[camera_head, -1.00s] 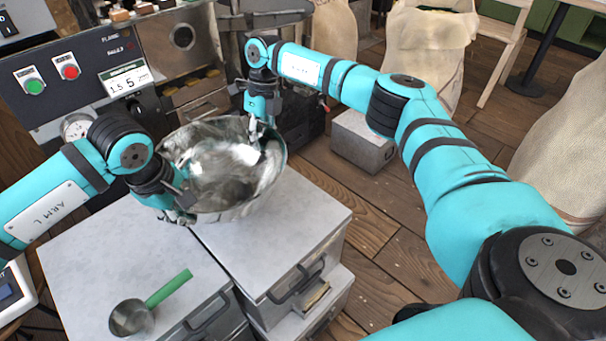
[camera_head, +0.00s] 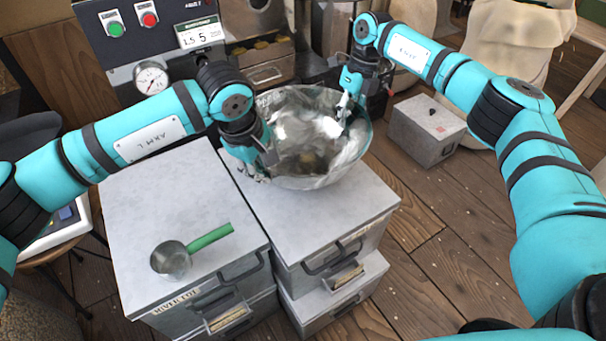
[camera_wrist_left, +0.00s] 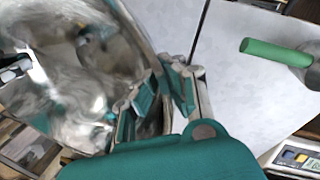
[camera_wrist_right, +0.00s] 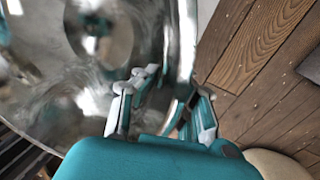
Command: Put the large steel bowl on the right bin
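The large steel bowl (camera_head: 300,170) is over the back part of the right bin (camera_head: 300,225), and I cannot tell whether its base touches the lid. It also fills the left of the left wrist view (camera_wrist_left: 85,60) and of the right wrist view (camera_wrist_right: 90,45). My left gripper (camera_head: 262,160) is at its left rim; in the left wrist view its fingers (camera_wrist_left: 160,98) straddle the rim, closed on it. My right gripper (camera_head: 346,105) is at the far right rim, its fingers (camera_wrist_right: 165,100) likewise either side of the rim. The bowl's underside is hidden.
The left bin (camera_head: 130,210) carries a steel scoop with a green handle (camera_head: 210,237). A grey box (camera_head: 425,130) stands on the floor behind right. The roaster (camera_head: 150,45) with its gauge is close behind the bins. The front of the right bin's lid is clear.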

